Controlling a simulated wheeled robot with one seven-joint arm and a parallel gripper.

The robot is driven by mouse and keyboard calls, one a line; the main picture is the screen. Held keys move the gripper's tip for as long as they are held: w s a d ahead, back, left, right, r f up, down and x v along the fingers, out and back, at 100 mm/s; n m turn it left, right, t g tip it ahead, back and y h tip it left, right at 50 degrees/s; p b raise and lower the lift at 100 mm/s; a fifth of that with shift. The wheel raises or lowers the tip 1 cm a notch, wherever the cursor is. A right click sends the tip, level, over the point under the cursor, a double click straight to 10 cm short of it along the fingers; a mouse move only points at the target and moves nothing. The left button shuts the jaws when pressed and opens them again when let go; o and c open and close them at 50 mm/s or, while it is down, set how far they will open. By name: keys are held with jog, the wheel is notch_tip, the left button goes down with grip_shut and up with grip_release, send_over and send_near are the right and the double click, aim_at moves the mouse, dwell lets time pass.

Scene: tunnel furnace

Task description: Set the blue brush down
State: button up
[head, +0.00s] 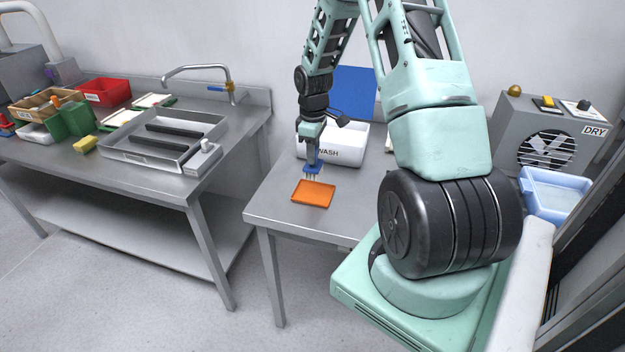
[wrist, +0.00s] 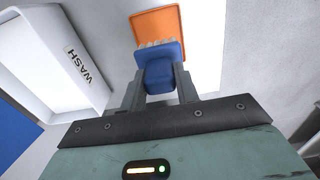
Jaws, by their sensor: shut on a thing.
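My gripper (head: 312,163) is shut on the blue brush (head: 314,170), with its pale bristles pointing down. In the wrist view the blue brush (wrist: 160,68) sits between the two fingers of my gripper (wrist: 160,85), its bristles toward the orange tray (wrist: 158,22). In the head view the orange tray (head: 312,194) lies flat near the front left of the small steel table (head: 275,205). The brush is above the tray's back edge. Whether the bristles touch the tray I cannot tell.
A white bin marked WASH (head: 345,150) stands just behind the gripper; it also shows in the wrist view (wrist: 95,75). A blue board (head: 356,90) is behind it. A DRY unit (head: 550,135) and a pale blue bin (head: 555,195) are at the right. A sink bench (head: 160,185) is at left.

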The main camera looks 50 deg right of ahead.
aim_at(313, 172)
notch_tip(313, 172, down, 8)
jog(key=shift+r+p, duration=0.25)
jog(key=shift+p, duration=0.6)
jog(key=shift+f, duration=0.1)
jog(key=o, duration=1)
